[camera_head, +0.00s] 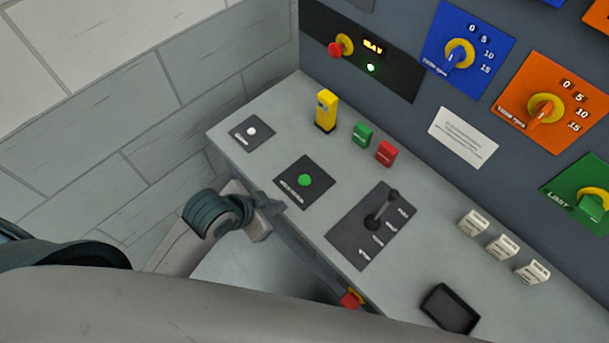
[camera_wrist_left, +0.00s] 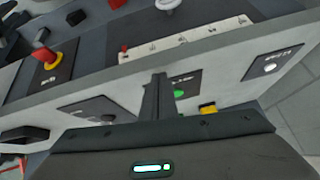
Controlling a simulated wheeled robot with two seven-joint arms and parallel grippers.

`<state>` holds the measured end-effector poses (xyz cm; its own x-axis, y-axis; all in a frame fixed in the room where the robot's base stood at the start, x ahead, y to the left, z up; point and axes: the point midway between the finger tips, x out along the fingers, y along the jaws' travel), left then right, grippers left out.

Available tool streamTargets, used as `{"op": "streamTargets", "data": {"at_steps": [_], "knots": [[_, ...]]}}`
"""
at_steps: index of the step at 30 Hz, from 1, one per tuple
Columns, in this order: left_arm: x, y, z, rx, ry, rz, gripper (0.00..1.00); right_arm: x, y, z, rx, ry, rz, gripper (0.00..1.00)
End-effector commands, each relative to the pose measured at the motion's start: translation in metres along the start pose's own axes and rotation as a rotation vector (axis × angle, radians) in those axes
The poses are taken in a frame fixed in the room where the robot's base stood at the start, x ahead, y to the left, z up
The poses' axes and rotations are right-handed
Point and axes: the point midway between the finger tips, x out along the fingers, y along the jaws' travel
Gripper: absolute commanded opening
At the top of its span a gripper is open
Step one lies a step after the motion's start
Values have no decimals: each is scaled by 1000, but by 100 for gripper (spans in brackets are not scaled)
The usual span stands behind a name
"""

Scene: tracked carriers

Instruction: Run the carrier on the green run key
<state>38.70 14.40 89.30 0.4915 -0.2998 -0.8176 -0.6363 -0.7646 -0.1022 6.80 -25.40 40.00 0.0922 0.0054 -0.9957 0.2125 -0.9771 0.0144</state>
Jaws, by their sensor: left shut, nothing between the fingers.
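A round green button (camera_head: 304,180) sits on a dark square plate with small lettering, on the sloping grey desk. It also shows in the wrist view as a green spot (camera_wrist_left: 179,94) just right of my fingers. A green block key (camera_head: 362,135) stands farther back beside a red block key (camera_head: 386,153). My left gripper (camera_head: 274,204) is shut and empty at the desk's near edge, to the lower left of the round green button and apart from it. In the wrist view its fingers (camera_wrist_left: 157,97) are together. My right gripper is not in view.
A lever (camera_head: 382,211) on a dark plate stands right of the green button. A yellow block (camera_head: 325,111) and a white button (camera_head: 252,131) lie behind it. A red knob (camera_head: 350,299) is at the near edge. A dark tray (camera_head: 450,308) lies lower right. The upright panel carries dials.

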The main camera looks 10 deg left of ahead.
Motion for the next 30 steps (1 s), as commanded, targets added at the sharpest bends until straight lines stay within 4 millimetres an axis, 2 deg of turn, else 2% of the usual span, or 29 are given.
{"op": "streamTargets", "data": {"at_steps": [8, 18, 24, 30], "knots": [[2, -4, -41, 177, 89, 39, 0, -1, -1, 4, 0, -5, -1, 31], [-3, -9, -98, 516, 219, 112, 0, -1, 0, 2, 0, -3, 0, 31], [-9, -18, -118, 694, 268, 144, 0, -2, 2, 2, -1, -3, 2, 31], [-17, -31, -129, 840, 295, 168, 0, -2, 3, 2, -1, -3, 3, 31]]}}
